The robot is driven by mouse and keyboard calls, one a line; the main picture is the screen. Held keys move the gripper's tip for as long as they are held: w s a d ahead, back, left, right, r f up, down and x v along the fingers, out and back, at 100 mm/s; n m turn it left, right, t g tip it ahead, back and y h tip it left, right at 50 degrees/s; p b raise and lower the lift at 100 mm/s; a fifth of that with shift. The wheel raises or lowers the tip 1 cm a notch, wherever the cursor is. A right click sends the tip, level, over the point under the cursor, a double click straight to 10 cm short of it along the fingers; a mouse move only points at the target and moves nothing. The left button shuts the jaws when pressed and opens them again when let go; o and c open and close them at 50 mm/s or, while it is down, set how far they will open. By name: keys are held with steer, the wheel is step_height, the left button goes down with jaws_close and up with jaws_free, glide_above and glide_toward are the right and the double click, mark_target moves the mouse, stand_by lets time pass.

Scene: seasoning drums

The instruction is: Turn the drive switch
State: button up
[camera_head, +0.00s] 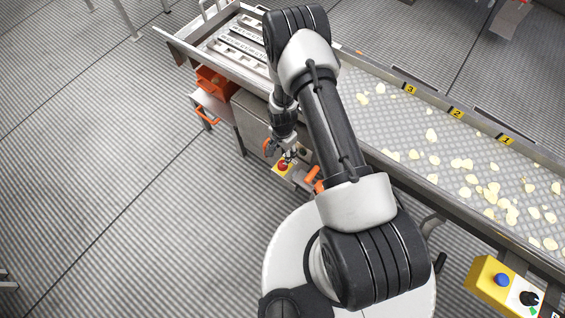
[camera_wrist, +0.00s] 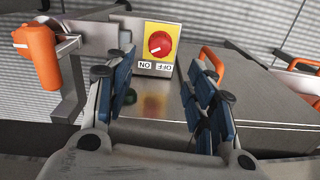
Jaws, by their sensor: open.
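The drive switch is a red round knob (camera_wrist: 158,44) on a yellow plate (camera_wrist: 172,31), with ON and OFF labels upside down below it in the wrist view. A pale mark lies on the knob's lower left, on the side of the ON label; the exact setting is hard to tell. The knob also shows in the head view (camera_head: 283,166), just below my gripper (camera_head: 290,154). In the wrist view my gripper (camera_wrist: 161,85) is open, its blue-padded fingers apart on either side of the plate's lower area. Nothing is between the fingers, and they appear clear of the knob.
An orange bin (camera_head: 213,82) stands at the upper left. A yellow control box (camera_head: 487,272) sits at the lower right. The floor to the left is open.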

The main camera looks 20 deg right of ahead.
mark_target(283, 163)
step_height(283, 163, down, 11)
steer(key=b, duration=0.2)
steer(key=shift+r+b, duration=0.1)
steer(key=shift+b, duration=0.3)
steer(key=shift+c, duration=0.5)
steer(key=c, duration=1)
